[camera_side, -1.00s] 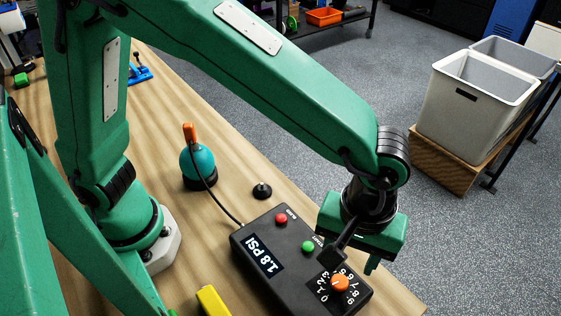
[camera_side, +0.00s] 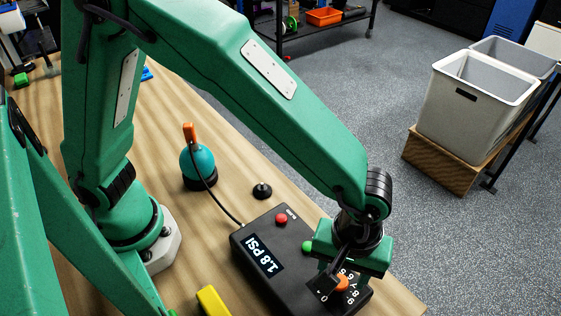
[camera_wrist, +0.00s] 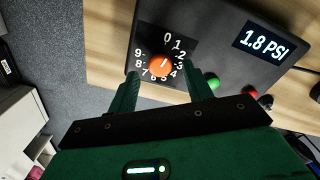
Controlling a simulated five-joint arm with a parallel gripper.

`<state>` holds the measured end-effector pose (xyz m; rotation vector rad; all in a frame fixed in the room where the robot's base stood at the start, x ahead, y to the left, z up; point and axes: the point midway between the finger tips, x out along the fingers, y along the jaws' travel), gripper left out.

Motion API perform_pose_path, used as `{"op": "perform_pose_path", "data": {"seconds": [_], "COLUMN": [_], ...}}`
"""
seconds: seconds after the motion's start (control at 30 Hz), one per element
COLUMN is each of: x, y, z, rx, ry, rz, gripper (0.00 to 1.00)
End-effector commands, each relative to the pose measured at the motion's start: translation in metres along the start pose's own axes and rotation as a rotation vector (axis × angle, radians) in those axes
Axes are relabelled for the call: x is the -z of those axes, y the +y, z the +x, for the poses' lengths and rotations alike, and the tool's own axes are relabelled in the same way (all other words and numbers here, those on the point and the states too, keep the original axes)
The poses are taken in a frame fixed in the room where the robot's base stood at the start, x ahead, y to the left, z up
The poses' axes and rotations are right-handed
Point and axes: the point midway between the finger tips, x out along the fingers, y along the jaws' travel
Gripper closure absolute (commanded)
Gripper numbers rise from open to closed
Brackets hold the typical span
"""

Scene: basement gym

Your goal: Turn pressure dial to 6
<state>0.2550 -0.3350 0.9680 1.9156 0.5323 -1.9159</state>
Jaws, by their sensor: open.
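The orange pressure dial (camera_side: 342,284) sits on the black control box (camera_side: 247,242), ringed by white numbers. In the wrist view the dial (camera_wrist: 160,66) shows a short white mark pointing up, roughly toward 0 and 1. The box's display (camera_wrist: 264,43) reads 1.8 PSI. My gripper (camera_side: 346,277) is over the dial end of the box, partly covering the numbers. In the wrist view my gripper (camera_wrist: 161,73) is open, one finger on each side of the dial with gaps between. Whether the fingertips are level with the dial cannot be told.
A green button (camera_side: 307,246) and a red button (camera_side: 281,218) are on the box. A teal bulb (camera_side: 197,162) with a cable and a black knob-like piece (camera_side: 262,191) stand on the wooden table. A yellow object (camera_side: 213,301) lies left of the box.

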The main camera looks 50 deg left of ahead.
Motion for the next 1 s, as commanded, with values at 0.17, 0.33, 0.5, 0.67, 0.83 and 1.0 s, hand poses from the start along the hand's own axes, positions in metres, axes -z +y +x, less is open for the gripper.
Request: {"op": "perform_pose_path", "data": {"seconds": [0.17, 0.33, 0.5, 0.67, 0.83, 1.0], "x": [0.000, 0.000, 0.000, 0.000, 0.000, 0.000], "y": [0.000, 0.000, 0.000, 0.000, 0.000, 0.000], "z": [0.015, 0.019, 0.019, 0.019, 0.019, 0.019], "rx": [0.001, 0.000, 0.000, 0.000, 0.000, 0.000], "ry": [0.000, 0.000, 0.000, 0.000, 0.000, 0.000], "rz": [0.000, 0.000, 0.000, 0.000, 0.000, 0.008], "gripper": [0.50, 0.50, 0.50, 0.73, 0.94, 0.94]}}
